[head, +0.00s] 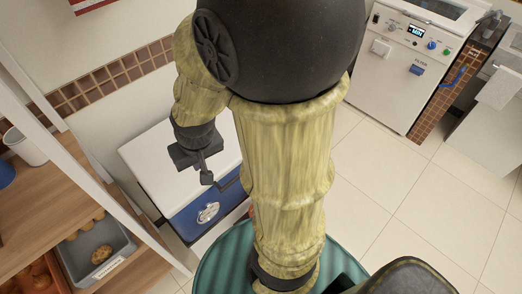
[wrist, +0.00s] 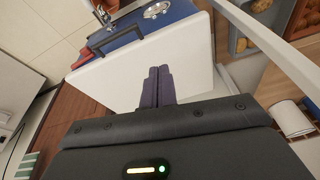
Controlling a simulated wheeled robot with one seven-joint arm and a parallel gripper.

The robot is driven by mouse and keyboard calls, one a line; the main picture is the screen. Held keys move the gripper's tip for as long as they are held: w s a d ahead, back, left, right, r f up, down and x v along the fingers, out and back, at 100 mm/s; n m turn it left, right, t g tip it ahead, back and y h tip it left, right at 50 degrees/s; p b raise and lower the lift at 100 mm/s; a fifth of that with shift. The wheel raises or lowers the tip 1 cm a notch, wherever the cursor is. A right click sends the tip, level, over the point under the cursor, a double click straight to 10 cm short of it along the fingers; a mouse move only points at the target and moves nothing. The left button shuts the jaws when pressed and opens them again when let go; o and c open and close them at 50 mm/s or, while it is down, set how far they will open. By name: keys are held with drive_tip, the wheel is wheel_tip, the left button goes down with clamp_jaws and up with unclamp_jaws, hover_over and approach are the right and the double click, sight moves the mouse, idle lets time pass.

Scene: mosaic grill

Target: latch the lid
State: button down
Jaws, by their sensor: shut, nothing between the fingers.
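A white-lidded chest with a blue front (head: 185,222) stands left of centre in the head view. Its white lid (head: 150,152) appears down on the body. A round silver piece (head: 208,213) sits on the blue front and also shows at the top of the wrist view (wrist: 156,9). A dark bar (wrist: 116,34) runs along the lid's front edge in the wrist view. I cannot tell whether a latch is fastened. My gripper (head: 207,179) is above the lid near its front edge. Its dark fingers (wrist: 157,72) are shut and empty, with the lid behind them.
A wooden shelf with a grey bin of food (head: 98,252) stands at the left, behind a white post (head: 88,185). A green striped round surface (head: 225,262) is close in front. A white machine (head: 405,75) stands at the back right. Tiled floor (head: 385,200) is clear on the right.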

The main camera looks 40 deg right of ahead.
drive_tip(key=w+d+f+m+t+h, duration=0.2)
drive_tip(key=w+d+m+t, duration=0.1)
drive_tip(key=w+d+m, duration=0.95)
drive_tip(key=s+d+f+m+g, duration=0.3)
drive_tip(key=d+f+m, duration=0.1)
drive_tip(key=m, duration=0.7)
drive_tip(key=s+d+f+m+g, duration=0.2)
drive_tip(key=d+m, duration=0.4)
drive_tip(key=m, duration=0.4)
wheel_tip(320, 180, down, 2)
drive_tip(key=shift+s+d+f+m+g+p, duration=0.15)
drive_tip(key=shift+s+f+m+g+p, duration=0.1)
drive_tip(key=shift+s+m+g+p, duration=0.25)
drive_tip(key=shift+f, duration=0.1)
drive_tip(key=d+f+b, duration=0.1)
drive_tip(key=f, duration=0.3)
drive_tip(key=f+b, duration=0.2)
drive_tip(key=f, duration=0.3)
drive_tip(key=d+f+b, duration=0.1)
drive_tip(key=f, duration=0.3)
drive_tip(key=shift+w+d+f, duration=0.1)
drive_tip(key=shift+d+f, duration=0.2)
